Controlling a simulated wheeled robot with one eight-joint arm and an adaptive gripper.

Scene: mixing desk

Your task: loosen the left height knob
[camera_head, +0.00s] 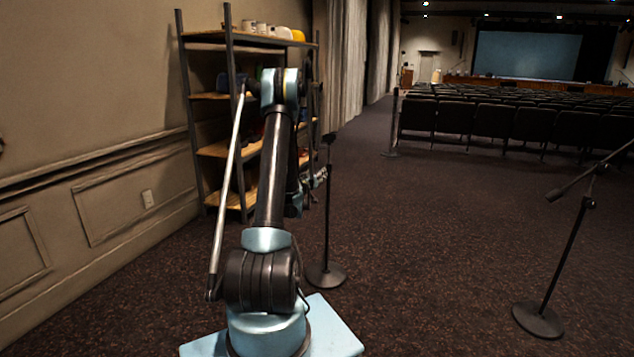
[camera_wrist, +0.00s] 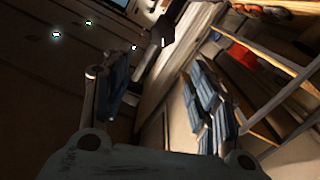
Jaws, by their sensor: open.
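The left microphone stand (camera_head: 327,215) is upright on a round dark base, just right of my arm in the head view. Its height knob is too small or hidden to make out there. My gripper (camera_head: 318,180) is at the left side of this stand's pole; I cannot tell whether it touches. In the wrist view my gripper's two fingers (camera_wrist: 162,90) are spread apart, with nothing clearly held between them. A dark bar with a thicker end (camera_wrist: 165,30) shows beyond the fingers; I cannot tell if it is the stand.
A second microphone stand (camera_head: 537,318) with a tilted boom stands at right. A shelf rack (camera_head: 213,150) with several items is behind my arm, along the panelled wall (camera_head: 100,120). Rows of dark seats (camera_head: 500,120) fill the back. Carpet between the stands is clear.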

